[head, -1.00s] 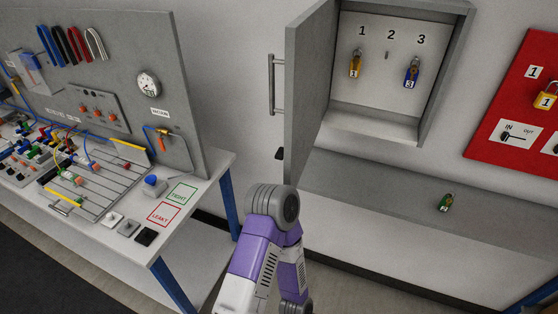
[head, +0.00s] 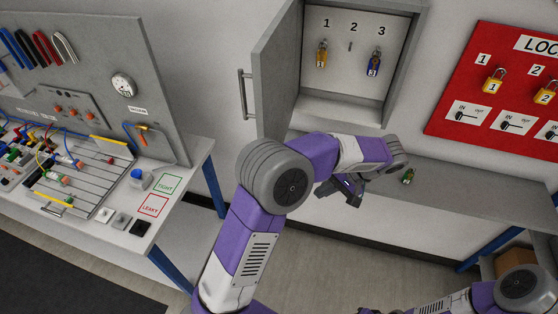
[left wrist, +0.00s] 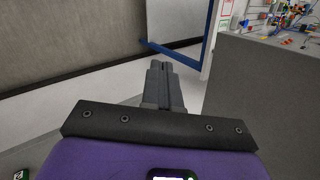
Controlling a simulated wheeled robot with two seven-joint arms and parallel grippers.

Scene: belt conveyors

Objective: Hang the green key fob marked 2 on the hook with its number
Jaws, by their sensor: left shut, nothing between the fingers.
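The green key fob (head: 408,176) lies on the grey shelf (head: 460,188) below the cabinet, just right of my left wrist. A small dark green piece at the lower left edge of the left wrist view (left wrist: 20,174) looks like the same fob. The bare hook (head: 350,46) under number 2 is on the back wall of the open cabinet (head: 413,70). My left gripper (head: 350,197) is shut and empty, left of the fob, near the shelf's front edge; its closed fingers also show in the left wrist view (left wrist: 160,68). My right gripper is not clearly visible beside my right arm.
The cabinet door (head: 278,75) stands open to the left. A red lock board (head: 465,110) is at right; a test bench (head: 190,185) is at left.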

